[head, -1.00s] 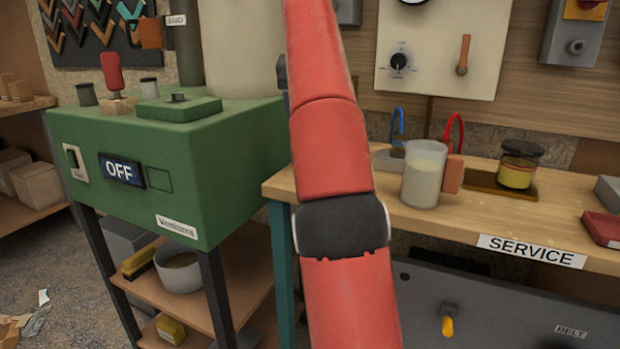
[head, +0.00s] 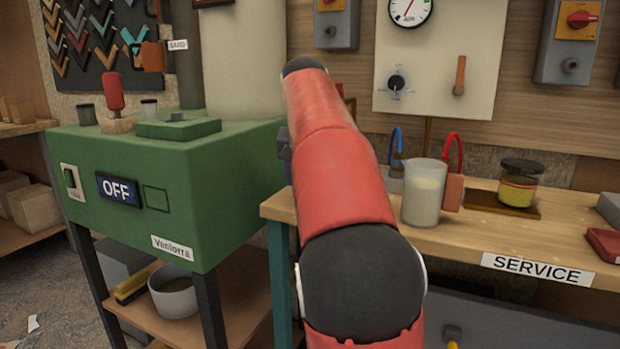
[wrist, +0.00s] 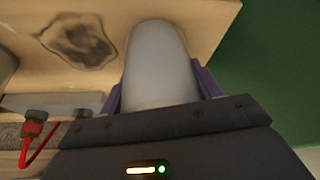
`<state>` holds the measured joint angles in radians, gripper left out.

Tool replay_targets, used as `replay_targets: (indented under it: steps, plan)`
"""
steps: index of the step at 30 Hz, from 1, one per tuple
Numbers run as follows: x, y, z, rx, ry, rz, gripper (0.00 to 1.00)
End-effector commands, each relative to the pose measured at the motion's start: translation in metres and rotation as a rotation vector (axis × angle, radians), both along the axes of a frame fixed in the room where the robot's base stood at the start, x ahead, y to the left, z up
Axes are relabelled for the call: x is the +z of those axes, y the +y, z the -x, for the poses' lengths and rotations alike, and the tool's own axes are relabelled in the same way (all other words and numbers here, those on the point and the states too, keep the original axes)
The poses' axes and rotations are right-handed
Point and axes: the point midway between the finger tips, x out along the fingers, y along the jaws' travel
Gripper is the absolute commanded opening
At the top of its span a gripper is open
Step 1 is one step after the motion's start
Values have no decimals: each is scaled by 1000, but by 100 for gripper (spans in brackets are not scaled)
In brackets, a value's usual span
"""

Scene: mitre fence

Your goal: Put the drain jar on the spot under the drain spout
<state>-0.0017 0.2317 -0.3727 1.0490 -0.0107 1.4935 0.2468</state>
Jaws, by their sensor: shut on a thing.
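My gripper (wrist: 160,84) shows in the wrist view with its purple fingers on both sides of a pale grey, smooth cylinder, which looks like the drain jar (wrist: 156,55). It is shut on it. The jar's far end points to the top of that view, over or near the wooden bench top (wrist: 215,15). I cannot tell whether it touches the bench. A dark, ring-like stain (wrist: 78,42) marks the bench beside the jar. In the head view my red arm hides the held jar and most of the gripper. I cannot make out the drain spout.
A clear jug of cloudy liquid (head: 424,195) stands on the service bench (head: 400,232). A dark-lidded yellow jar (head: 518,185) stands on a brown mat. Blue (head: 397,145) and red (head: 454,150) hoses rise behind the jug. A green machine (head: 150,190) stands left.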

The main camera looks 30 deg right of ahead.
Motion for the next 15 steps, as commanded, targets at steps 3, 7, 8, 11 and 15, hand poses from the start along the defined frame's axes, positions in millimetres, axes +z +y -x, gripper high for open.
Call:
replay_targets:
  steps: [3,7,8,11,15]
  plan:
    - [0,0,0,0,0,0,39]
    - [-1,0,0,0,0,0,39]
    - [-2,0,0,0,0,0,39]
    - [-5,0,0,0,1,-1,39]
    - [-4,0,0,0,1,0,82]
